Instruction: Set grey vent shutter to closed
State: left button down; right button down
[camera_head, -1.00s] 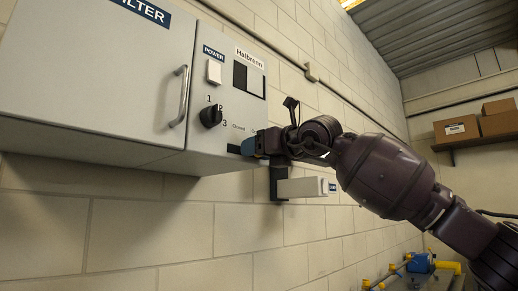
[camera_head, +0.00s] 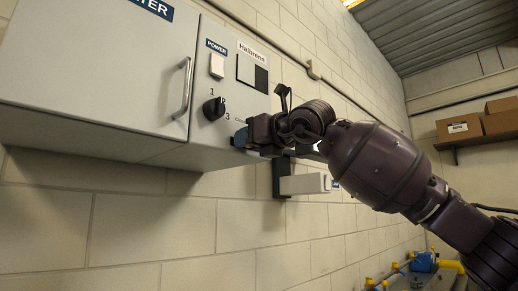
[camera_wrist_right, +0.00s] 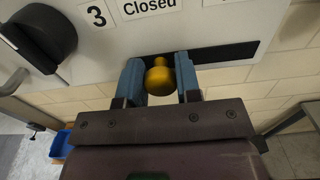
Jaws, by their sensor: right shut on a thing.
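The grey vent shutter (camera_head: 246,68) sits in the square window on the cabinet's front panel. It covers the left part of the window, and a dark opening (camera_head: 262,79) shows at the right. My right gripper (camera_head: 240,138) is at the lower right of the panel. In the right wrist view its blue fingers (camera_wrist_right: 160,86) are shut on a yellow knob (camera_wrist_right: 159,73). The knob is at the left part of a dark slot (camera_wrist_right: 225,53), below the "Closed" label (camera_wrist_right: 150,7). The knob is hidden in the head view. My left gripper is not in view.
A black rotary dial (camera_head: 214,108) marked with numbers and a white POWER switch (camera_head: 217,65) are left of my right gripper. A filter door with a metal handle (camera_head: 183,87) is further left. A light box on a dark bracket (camera_head: 304,184) projects from the wall below my arm.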

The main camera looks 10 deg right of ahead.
jog(key=shift+s+a+f, duration=0.1)
jog(key=shift+a, duration=0.1)
jog(key=shift+d, duration=0.1)
jog(key=c, duration=1.3)
grip_release()
jog(key=o, duration=0.5)
jog(key=shift+s+a, duration=0.1)
jog(key=shift+a, duration=0.1)
jog(key=shift+d, duration=0.1)
